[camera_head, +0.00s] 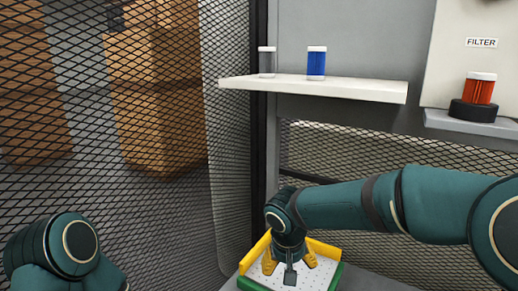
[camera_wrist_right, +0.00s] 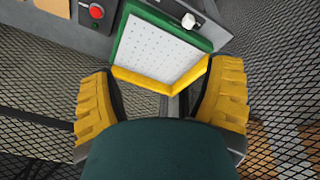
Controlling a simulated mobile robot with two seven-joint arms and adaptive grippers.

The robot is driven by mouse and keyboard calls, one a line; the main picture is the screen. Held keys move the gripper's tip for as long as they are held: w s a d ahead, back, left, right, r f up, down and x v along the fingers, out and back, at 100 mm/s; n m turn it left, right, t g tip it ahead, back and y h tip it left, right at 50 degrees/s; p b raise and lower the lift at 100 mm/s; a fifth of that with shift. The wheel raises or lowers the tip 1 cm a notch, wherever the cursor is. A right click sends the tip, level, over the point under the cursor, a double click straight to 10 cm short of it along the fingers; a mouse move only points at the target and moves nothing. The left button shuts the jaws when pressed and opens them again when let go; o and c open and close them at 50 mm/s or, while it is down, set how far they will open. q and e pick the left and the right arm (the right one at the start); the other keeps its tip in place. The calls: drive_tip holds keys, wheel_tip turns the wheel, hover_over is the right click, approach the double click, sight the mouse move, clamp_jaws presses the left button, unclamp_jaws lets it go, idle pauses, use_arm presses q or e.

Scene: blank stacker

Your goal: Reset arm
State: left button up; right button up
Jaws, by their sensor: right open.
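My right gripper (camera_head: 290,262) is above a white perforated plate (camera_head: 322,276) with green and yellow edges, low in the head view. Its yellow fingers are spread. In the right wrist view the right gripper (camera_wrist_right: 164,72) is open, with nothing between its fingers.
A white shelf (camera_head: 330,89) holds a grey canister (camera_head: 267,63) and a blue canister (camera_head: 316,64). A red canister (camera_head: 479,90) stands on a black round base (camera_head: 474,111) under a FILTER label (camera_head: 481,42). Mesh fencing (camera_head: 170,215) closes the left. A red button (camera_wrist_right: 96,11) is near the plate.

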drive_tip(key=s+a+f+g+y+b, duration=0.15)
drive_tip(key=s+f, duration=0.25)
drive_tip(key=f, duration=0.8)
drive_tip(key=s+f+g+y+b, duration=0.1)
drive_tip(key=s+f+y+b, duration=0.2)
drive_tip(key=f, duration=0.8)
drive_tip(key=s+d+f+m+t+b, duration=0.1)
drive_tip(key=s+d+f+m, duration=0.2)
drive_tip(key=s+f, duration=0.7)
wheel_tip(320, 180, down, 3)
drive_tip(key=shift+s+d+r+t, duration=0.1)
drive_tip(key=shift+s+d+t, duration=0.25)
drive_tip(key=shift+d, duration=0.45)
